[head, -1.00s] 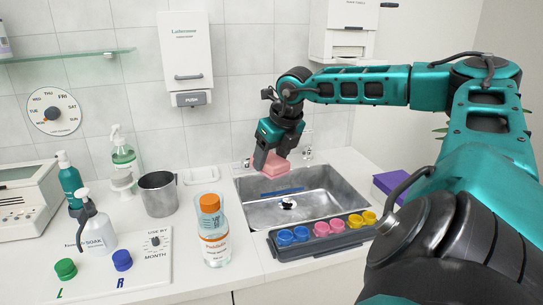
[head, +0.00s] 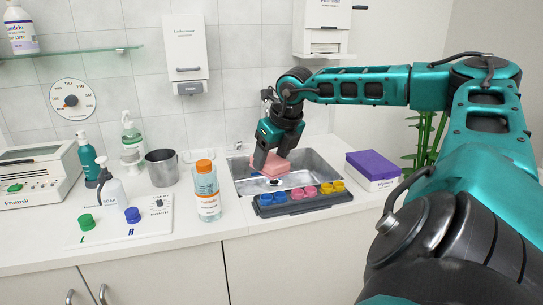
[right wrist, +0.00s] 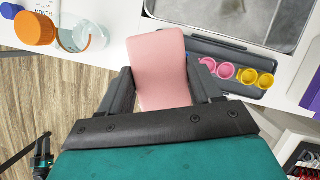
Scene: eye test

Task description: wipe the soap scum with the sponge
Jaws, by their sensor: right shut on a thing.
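My right gripper (head: 276,150) is shut on a pink sponge (head: 268,165). In the right wrist view, the sponge (right wrist: 158,62) sits between the two dark fingers. In the head view, the sponge shows in front of the left part of the metal sink (head: 322,170); I cannot tell whether it touches the sink. The sink also shows at the top of the right wrist view (right wrist: 240,18). Part of the basin is hidden behind the gripper and sponge. I cannot make out the soap scum clearly.
A dark tray (head: 303,206) with blue, pink and yellow cups lies along the sink's front. An orange-capped bottle (head: 207,195) and a metal cup (head: 162,168) stand to the left. A purple-topped box (head: 372,168) is at right. A soap dispenser (head: 186,55) hangs on the wall.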

